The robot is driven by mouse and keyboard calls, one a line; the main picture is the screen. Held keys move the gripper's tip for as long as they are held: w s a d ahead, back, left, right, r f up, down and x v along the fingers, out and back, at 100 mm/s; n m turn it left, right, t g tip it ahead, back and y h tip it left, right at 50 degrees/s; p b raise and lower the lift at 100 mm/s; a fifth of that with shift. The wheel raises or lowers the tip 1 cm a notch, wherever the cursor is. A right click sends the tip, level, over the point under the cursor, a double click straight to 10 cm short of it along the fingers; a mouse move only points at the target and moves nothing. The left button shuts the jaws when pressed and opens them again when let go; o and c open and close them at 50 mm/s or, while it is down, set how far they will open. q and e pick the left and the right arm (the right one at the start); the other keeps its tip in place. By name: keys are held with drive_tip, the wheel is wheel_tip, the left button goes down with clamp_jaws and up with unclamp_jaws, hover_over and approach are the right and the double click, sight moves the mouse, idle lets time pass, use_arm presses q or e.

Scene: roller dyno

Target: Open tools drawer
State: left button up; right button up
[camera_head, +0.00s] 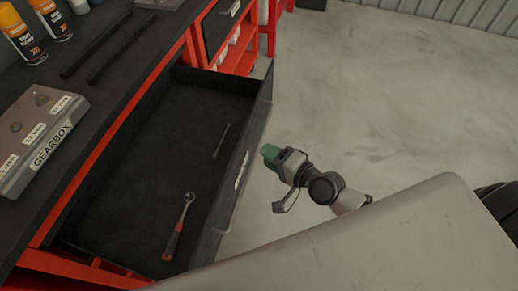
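The tools drawer (150,130) is a black drawer in the red workbench, and it stands pulled out with its inside showing. A ratchet with a red and black handle (180,228) and a thin dark tool (221,141) lie in it. The drawer front (256,118) carries a white label (242,170). My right gripper (271,154), with green tips, is just outside the drawer front, with a small gap of floor visible between them. It holds nothing that I can see, and its finger opening is hard to make out. My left gripper is out of view.
The dark benchtop (110,95) holds a grey gearbox plate (40,135), spray cans (20,35) and dark bars (105,48). A red shelf unit (240,50) stands beyond the drawer. The concrete floor (400,110) to the right is clear.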

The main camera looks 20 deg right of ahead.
drive_tip(key=v, duration=0.6)
drive_tip(key=shift+b, duration=0.4)
drive_tip(key=s+d+f+n+g+h+p, duration=0.1)
drive_tip(key=s+d+f+n+g+h, duration=0.15)
drive_tip(key=f, duration=0.65)
drive_tip(key=s+d+f+n+g+h+p, duration=0.1)
drive_tip(key=s+d+f+h, duration=0.15)
drive_tip(key=f, duration=0.55)
drive_tip(key=s+d+f+n+g+h, duration=0.1)
drive_tip(key=d+f+n+g, duration=0.15)
drive_tip(key=f, duration=0.65)
drive_tip(key=s+a+f+n+g, duration=0.1)
drive_tip(key=s+f+n+g, duration=0.1)
drive_tip(key=s+f, duration=0.3)
drive_tip(key=s+a+f+n+g+h+p, duration=0.1)
drive_tip(key=s+f+n+g, duration=0.1)
drive_tip(key=s, duration=0.8)
drive_tip(key=s+a+f+n+g+h+p, duration=0.1)
drive_tip(key=s+f+n+g, duration=0.1)
drive_tip(key=s+f, duration=0.5)
drive_tip(key=shift+s+a+f+n+g, duration=0.3)
drive_tip(key=shift+s+a+n+g, duration=0.1)
drive_tip(key=shift+s+n, duration=0.3)
